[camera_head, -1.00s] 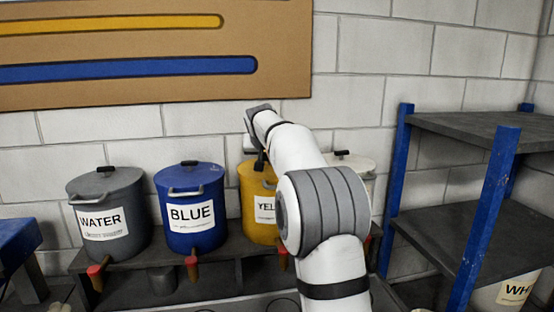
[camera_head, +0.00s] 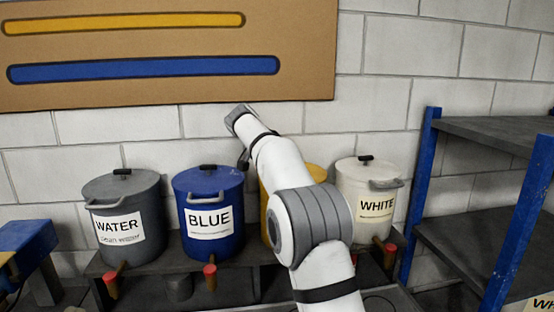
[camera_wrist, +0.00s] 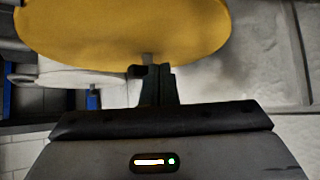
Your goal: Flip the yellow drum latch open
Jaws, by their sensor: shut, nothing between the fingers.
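The yellow drum (camera_head: 265,206) stands between the blue and white drums, mostly hidden behind my arm in the head view. In the wrist view its yellow round top (camera_wrist: 120,25) fills the upper part. My gripper (camera_wrist: 155,68) is shut and empty, with its fingertips close below the yellow rim. In the head view my gripper (camera_head: 244,160) shows beside the yellow drum's upper left, near the blue drum. A small grey piece (camera_wrist: 148,58) shows at the rim by the fingertips; I cannot tell whether it is the latch or whether I touch it. The latch is not clear in the head view.
The blue drum (camera_head: 210,238) stands left of the yellow one, the water drum (camera_head: 155,200) further left, and the white drum (camera_head: 350,200) to the right. Red-tipped taps stick out in front. A blue-posted shelf (camera_head: 500,133) stands at right. The wall is close behind.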

